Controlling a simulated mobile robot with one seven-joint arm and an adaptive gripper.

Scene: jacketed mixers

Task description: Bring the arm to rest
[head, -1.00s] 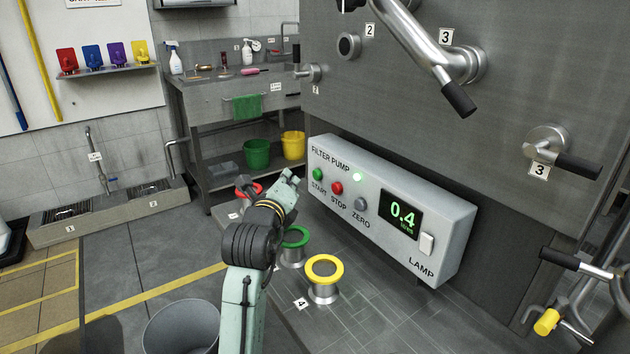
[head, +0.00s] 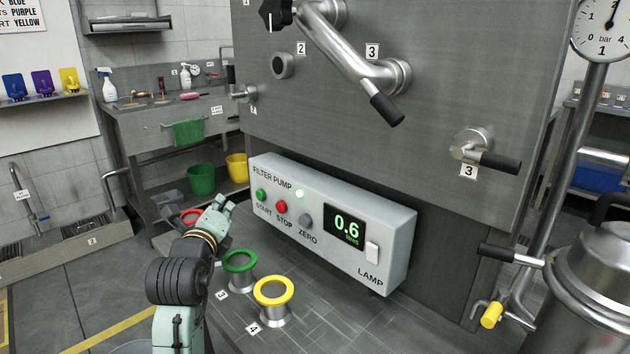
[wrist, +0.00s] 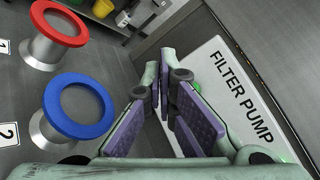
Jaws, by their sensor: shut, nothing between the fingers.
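My gripper (head: 222,208) is shut and empty, and its fingertips show in the head view just left of the filter pump panel. In the wrist view my gripper (wrist: 165,95) has its purple-padded fingers together at the tips, in front of the white panel face. The filter pump panel (head: 330,262) has a lit green light, green, red and grey buttons, a display reading 0.6 and a white lamp switch (head: 372,253). In the wrist view only its "FILTER PUMP" lettering end (wrist: 225,70) shows clearly; my fingers hide part of it. I cannot tell whether they touch it.
A green-ringed port (head: 240,262) and a yellow-ringed port (head: 273,292) stand on the floor plate beside my arm. A red-ringed port (wrist: 59,25) and a blue-ringed port (wrist: 79,106) stand left of my gripper. Handled valves (head: 484,157) project from the steel wall above the panel.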

